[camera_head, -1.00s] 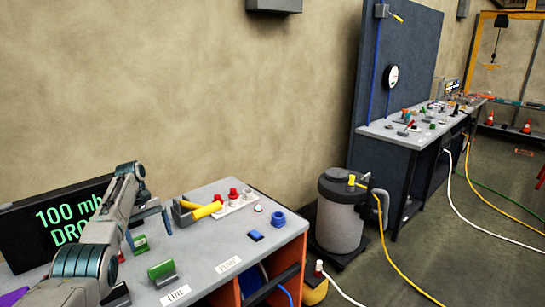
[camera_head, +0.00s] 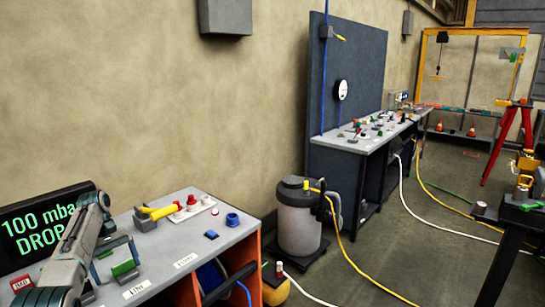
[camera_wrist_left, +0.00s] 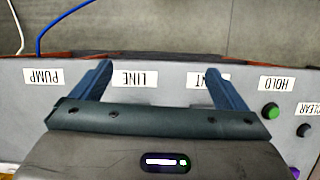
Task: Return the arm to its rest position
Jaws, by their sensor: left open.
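My left arm comes in from the left in the head view, bent over the near grey bench (camera_head: 185,240). My left gripper (camera_head: 116,256) is over the bench's left part, close to a green block (camera_head: 124,268). In the left wrist view the gripper (camera_wrist_left: 160,72) has its two blue fingers wide apart, with nothing held between them. Below it are the bench labels PUMP (camera_wrist_left: 44,76) and LINE (camera_wrist_left: 136,78); another label is partly hidden by a finger. My right gripper is not in view.
A black display (camera_head: 40,232) reading "100 mba DROP" stands behind my arm. A yellow-handled valve (camera_head: 158,213), red knobs (camera_head: 191,199) and a blue ring (camera_head: 232,220) are on the bench. A grey tank (camera_head: 299,220) stands beyond. Hoses cross the floor.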

